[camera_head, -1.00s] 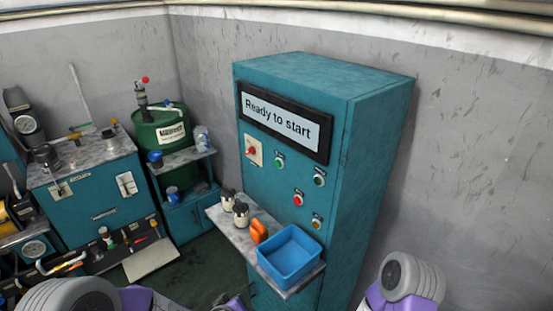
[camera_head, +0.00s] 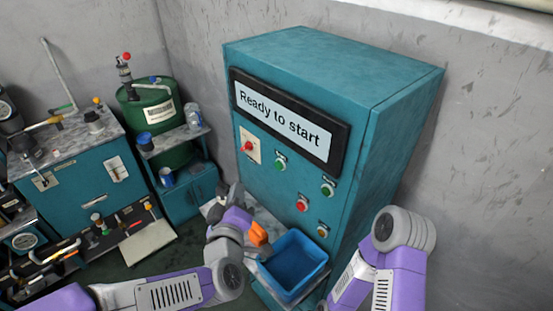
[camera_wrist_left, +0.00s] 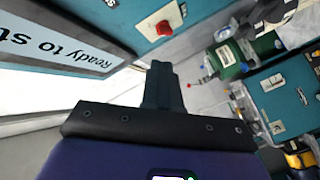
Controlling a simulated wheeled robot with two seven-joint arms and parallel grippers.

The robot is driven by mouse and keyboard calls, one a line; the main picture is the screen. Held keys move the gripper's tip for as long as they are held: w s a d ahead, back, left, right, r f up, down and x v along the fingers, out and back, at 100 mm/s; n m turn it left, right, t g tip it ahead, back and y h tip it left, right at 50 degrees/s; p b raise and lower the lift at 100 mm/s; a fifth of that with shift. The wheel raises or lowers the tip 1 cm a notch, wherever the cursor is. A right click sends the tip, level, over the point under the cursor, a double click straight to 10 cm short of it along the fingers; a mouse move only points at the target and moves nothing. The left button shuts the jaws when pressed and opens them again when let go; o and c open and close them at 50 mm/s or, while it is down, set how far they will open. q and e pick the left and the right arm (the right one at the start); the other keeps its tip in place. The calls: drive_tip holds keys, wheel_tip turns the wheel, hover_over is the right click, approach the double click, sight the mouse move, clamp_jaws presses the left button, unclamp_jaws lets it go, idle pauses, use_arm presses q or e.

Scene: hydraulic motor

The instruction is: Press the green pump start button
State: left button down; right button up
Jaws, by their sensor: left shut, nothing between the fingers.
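The teal control cabinet (camera_head: 400,130) has a display (camera_head: 288,120) reading "Ready to start". Two green buttons are on its front, an upper left one (camera_head: 280,163) and a lower right one (camera_head: 327,190); their labels are too small to read. A red button (camera_head: 302,205) and a yellow one (camera_head: 322,231) are below. A red rotary switch (camera_head: 248,147) is at the left, also in the left wrist view (camera_wrist_left: 163,28). My left gripper (camera_head: 235,188) is shut and empty, below and left of the buttons, apart from the panel. My right arm shows at the right; its gripper is out of view.
A shelf (camera_head: 213,210) juts out below the panel, holding a blue bin (camera_head: 293,264) and an orange object (camera_head: 258,234). My left arm partly hides the shelf. A green drum (camera_head: 150,113) and a teal workbench (camera_head: 75,165) stand to the left.

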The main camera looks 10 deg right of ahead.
sight(279, 166)
use_arm(q)
drive_tip(key=w+d+p, duration=0.1)
drive_tip(key=w+d, duration=0.4)
drive_tip(key=d, duration=0.2)
drive_tip(key=shift+w, duration=0.25)
drive_tip(key=shift+w+d+f, duration=0.1)
drive_tip(key=shift+d+f, duration=0.05)
drive_tip(key=shift+d, duration=0.05)
idle(2.0)
drive_tip(key=shift+w+d, duration=0.15)
drive_tip(key=shift+d, duration=0.05)
drive_tip(key=shift+w+d, duration=0.2)
drive_tip(key=shift+d, duration=0.1)
idle(0.8)
drive_tip(key=shift+a, duration=0.1)
drive_tip(key=shift+s+a+b, duration=0.4)
drive_tip(key=shift+s+a, duration=0.05)
drive_tip(key=shift+a, duration=0.1)
